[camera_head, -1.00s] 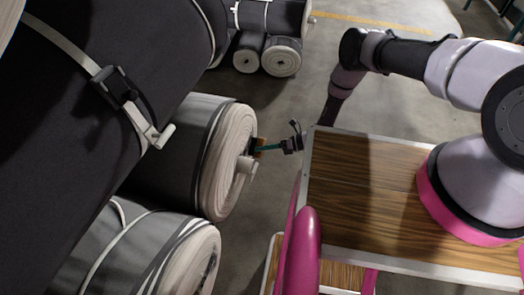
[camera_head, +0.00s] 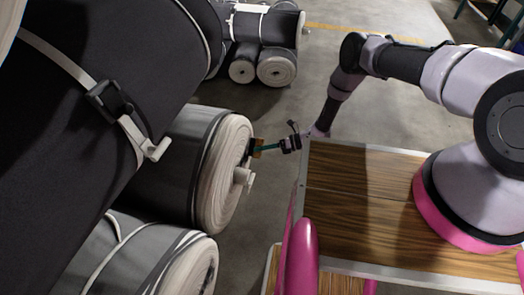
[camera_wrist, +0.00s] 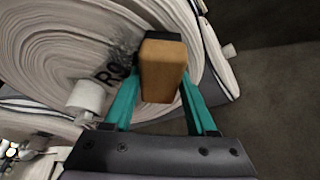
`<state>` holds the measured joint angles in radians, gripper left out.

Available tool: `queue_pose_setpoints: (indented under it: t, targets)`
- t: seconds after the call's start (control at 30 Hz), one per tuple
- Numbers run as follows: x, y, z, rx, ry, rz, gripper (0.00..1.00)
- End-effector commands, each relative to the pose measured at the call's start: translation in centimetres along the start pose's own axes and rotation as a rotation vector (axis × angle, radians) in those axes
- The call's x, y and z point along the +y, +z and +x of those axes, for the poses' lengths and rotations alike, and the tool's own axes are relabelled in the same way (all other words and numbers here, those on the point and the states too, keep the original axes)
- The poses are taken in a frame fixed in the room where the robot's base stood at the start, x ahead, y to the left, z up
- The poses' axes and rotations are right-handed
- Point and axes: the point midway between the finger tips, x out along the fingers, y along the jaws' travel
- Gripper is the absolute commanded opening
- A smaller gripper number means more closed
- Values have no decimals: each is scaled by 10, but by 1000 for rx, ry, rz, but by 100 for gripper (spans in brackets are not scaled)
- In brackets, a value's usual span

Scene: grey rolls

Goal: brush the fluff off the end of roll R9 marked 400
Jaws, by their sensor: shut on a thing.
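Roll R9 (camera_head: 218,180) lies on its side with its pale, spiral-wound end facing right, a white core stub (camera_head: 243,177) sticking out of it. In the wrist view the roll end (camera_wrist: 50,45) fills the upper left, with a partly covered "R9" mark (camera_wrist: 108,76); no 400 is readable. Grey fluff (camera_wrist: 124,48) clings beside the mark. My gripper (camera_head: 266,148) is shut on a wooden brush (camera_wrist: 163,68), its block between the teal fingers. The brush is at the roll end, above the core stub; its bristles are mostly hidden, so contact is unclear.
A larger dark strapped roll (camera_head: 60,100) lies above and left of R9. Another roll (camera_head: 185,270) lies below it. Smaller rolls (camera_head: 277,68) lie at the back. Concrete floor (camera_head: 300,90) is open between them and my arm.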

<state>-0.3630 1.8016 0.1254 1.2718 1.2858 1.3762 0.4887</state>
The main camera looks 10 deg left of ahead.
Motion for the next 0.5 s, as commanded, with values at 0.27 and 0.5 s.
queue_pose_setpoints:
  t: [0.27, 0.5]
  targets:
    - [18, -12, 8, -5, 5, 3, 13]
    - [30, -24, 11, -4, 5, 2, 13]
